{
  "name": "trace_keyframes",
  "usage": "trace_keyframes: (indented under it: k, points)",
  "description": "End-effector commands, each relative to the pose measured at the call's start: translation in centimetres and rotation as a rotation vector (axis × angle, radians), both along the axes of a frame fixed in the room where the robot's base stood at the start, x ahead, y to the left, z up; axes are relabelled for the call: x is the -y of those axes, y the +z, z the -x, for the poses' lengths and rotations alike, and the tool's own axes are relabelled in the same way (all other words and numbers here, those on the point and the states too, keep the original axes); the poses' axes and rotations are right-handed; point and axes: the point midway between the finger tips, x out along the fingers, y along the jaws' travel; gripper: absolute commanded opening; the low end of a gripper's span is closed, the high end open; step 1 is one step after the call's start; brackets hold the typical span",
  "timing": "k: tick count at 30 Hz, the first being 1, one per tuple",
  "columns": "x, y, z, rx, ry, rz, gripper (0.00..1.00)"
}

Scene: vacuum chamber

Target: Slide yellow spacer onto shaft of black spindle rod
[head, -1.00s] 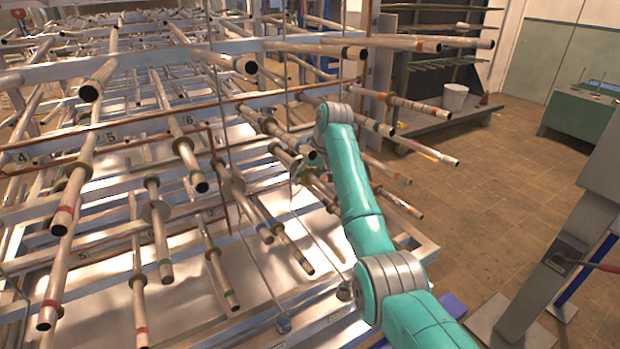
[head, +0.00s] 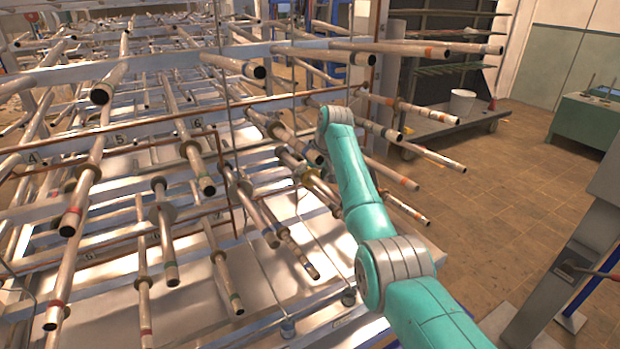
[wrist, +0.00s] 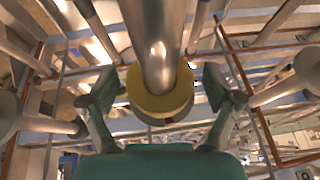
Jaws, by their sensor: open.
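In the wrist view, the yellow spacer (wrist: 160,106) is a thick ring around a shiny metal rod (wrist: 160,40) that comes in from the top of the picture. The rod looks grey rather than black here, and the spacer's far side is partly hidden by it. My gripper (wrist: 161,88) is open, with one finger on each side of the spacer. Small gaps seem to show between fingers and ring, but contact on the right is hard to judge. In the head view, the gripper is mostly lost among the rods, and the spacer cannot be made out surely.
A large rack of metal tubes (head: 205,185) fills the left and middle, with many tube ends sticking out around my arm. Thin vertical wires cross it. A grey post (head: 545,262) stands at the right. A cart with a white bucket (head: 462,103) is behind. Brown floor lies clear between.

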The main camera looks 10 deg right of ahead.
Motion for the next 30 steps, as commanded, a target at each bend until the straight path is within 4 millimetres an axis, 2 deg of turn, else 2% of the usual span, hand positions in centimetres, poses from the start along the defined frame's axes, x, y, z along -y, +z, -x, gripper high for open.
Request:
trace_keyframes:
  k: [8, 21, 25, 30]
  points:
    - [0.2, 1.0, 0.2, 0.003, -0.001, 0.000, 0.89]
    - [2.0, 8.3, 2.9, 0.003, 0.000, 0.000, 0.89]
    - [2.4, 9.9, 3.5, 0.003, -0.001, 0.000, 0.89]
    - [2.6, 10.9, 3.9, 0.001, 0.000, 0.001, 0.89]
